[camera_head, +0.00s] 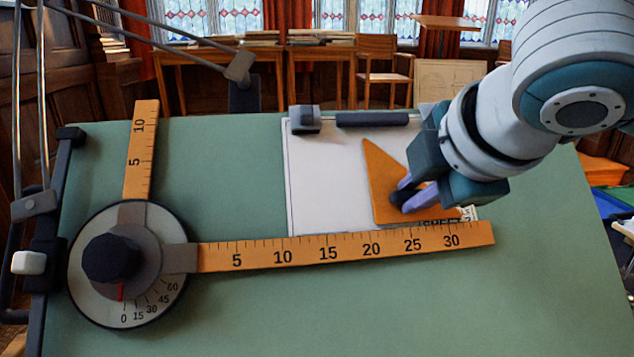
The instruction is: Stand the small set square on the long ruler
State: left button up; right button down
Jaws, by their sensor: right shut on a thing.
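The small set square (383,178) is an orange triangle over the lower right of the white sheet. Its lower edge runs roughly along the upper edge of the long ruler (330,247), with a narrow strip of sheet showing between them. My right gripper (408,194) comes in from the right and is shut on the dark knob (398,200) of the set square. The gripper hides much of the square's right side. I cannot tell whether the square rests on the sheet or is slightly lifted. My left gripper is not in view.
The long ruler joins a round dial head (128,265) with a dark knob; a short ruler (141,150) points up from it. The white sheet (325,180) lies on the green board (230,150), with a dark block (304,119) and bar (372,119) at its top. The board's front is clear.

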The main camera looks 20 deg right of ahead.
jog(key=shift+s+f, duration=0.15)
jog(key=shift+f, duration=0.1)
dwell(0.7)
jog(key=c, duration=0.7)
grip_release()
jog(key=shift+c, duration=0.2)
jog(key=p+v, duration=0.2)
jog(key=v, duration=0.8)
